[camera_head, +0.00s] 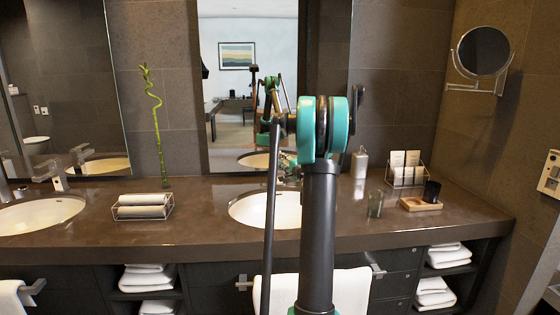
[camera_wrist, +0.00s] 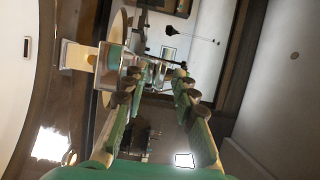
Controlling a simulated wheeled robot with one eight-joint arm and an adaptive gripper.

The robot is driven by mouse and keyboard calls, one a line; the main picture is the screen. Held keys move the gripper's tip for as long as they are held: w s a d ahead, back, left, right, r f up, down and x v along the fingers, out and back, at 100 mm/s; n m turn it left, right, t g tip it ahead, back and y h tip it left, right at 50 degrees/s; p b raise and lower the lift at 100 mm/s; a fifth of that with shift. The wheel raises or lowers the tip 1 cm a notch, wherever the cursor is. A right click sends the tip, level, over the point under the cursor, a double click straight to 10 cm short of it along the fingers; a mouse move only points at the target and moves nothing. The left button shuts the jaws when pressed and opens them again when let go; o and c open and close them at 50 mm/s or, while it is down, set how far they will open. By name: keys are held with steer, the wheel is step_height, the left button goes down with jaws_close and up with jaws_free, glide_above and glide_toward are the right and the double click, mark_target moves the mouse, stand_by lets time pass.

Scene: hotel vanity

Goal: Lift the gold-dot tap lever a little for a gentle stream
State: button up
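A chrome tap (camera_wrist: 112,64) shows in the wrist view, in front of and partly behind my left finger. A pale plate with a small gold-coloured mark (camera_wrist: 91,59) sits at its left end. My gripper (camera_wrist: 155,76) has two green fingers with dark pads, spread apart with a gap between their tips. The tips are close to the tap; I cannot tell whether they touch it. In the head view my arm stands in front of the right basin (camera_head: 250,209) and hides most of its tap and my gripper's fingers.
A left basin (camera_head: 38,212) has another tap (camera_head: 48,171). A wire tray of rolled towels (camera_head: 143,206) and a bamboo stem (camera_head: 158,130) stand between the basins. A glass (camera_head: 375,204), a dispenser (camera_head: 359,162) and a wooden tray (camera_head: 421,204) stand on the right. A mirror is behind.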

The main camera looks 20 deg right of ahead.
steer(key=shift+w+a, duration=0.15)
steer(key=shift+w, duration=1)
steer(key=shift+c, duration=0.5)
jaws_close()
